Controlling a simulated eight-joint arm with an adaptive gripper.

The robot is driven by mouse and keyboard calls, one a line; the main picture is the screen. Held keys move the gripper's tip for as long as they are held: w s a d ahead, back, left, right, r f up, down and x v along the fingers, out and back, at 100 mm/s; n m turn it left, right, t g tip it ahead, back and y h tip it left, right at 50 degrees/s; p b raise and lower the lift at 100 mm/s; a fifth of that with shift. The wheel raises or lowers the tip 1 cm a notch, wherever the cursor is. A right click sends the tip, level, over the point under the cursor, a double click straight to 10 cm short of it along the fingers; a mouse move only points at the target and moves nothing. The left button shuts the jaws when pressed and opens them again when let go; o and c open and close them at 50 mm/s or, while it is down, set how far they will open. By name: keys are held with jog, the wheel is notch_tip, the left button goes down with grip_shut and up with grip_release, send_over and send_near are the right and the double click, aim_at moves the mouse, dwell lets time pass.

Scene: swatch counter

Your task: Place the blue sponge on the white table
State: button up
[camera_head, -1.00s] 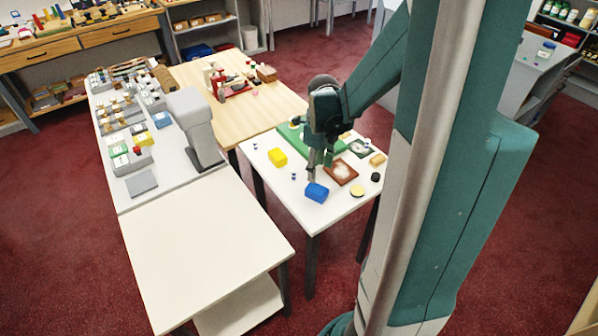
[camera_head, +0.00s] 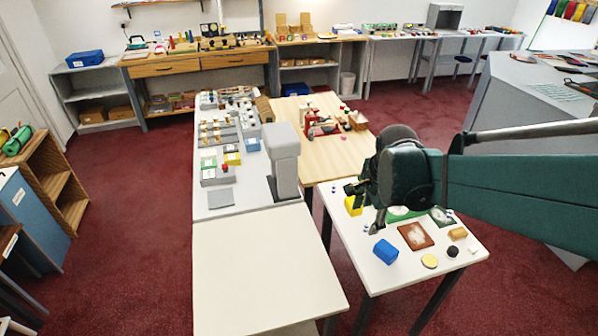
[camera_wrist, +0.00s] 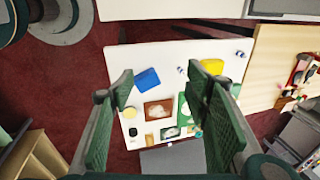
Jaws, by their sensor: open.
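The blue sponge (camera_head: 385,251) lies on a small white-topped table (camera_head: 391,277) near its left edge. It also shows in the wrist view (camera_wrist: 148,80), between my fingers but well below them. A bare off-white table (camera_head: 262,272) stands to the left of that table, at the front, with nothing on it. My gripper (camera_head: 367,207) is above the small table, behind the sponge in the head view. In the wrist view my gripper (camera_wrist: 165,84) has its two fingers wide apart and nothing between them.
A yellow block (camera_head: 353,205), a brown framed panel (camera_head: 415,236), a yellow disc (camera_head: 430,261), a black round piece (camera_head: 453,251) and a tan block (camera_head: 457,233) share the sponge's table. A grey machine (camera_head: 284,160) stands behind the bare table. The bare table's top is free.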

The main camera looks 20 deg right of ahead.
jog(key=s+a+r+n+t, duration=0.2)
jog(key=s+a+r+n, duration=0.2)
jog(key=a+n, duration=0.3)
jog(key=s+a+r+n+t, duration=0.2)
jog(key=s+a+r+n, duration=0.2)
jog(key=a+n, duration=0.3)
jog(key=shift+s+n+y, duration=0.3)
jog(key=shift+n+y, duration=0.1)
jog(key=shift+n, duration=1.9)
jog(key=shift+c, duration=0.2)
jog(key=c, duration=0.5)
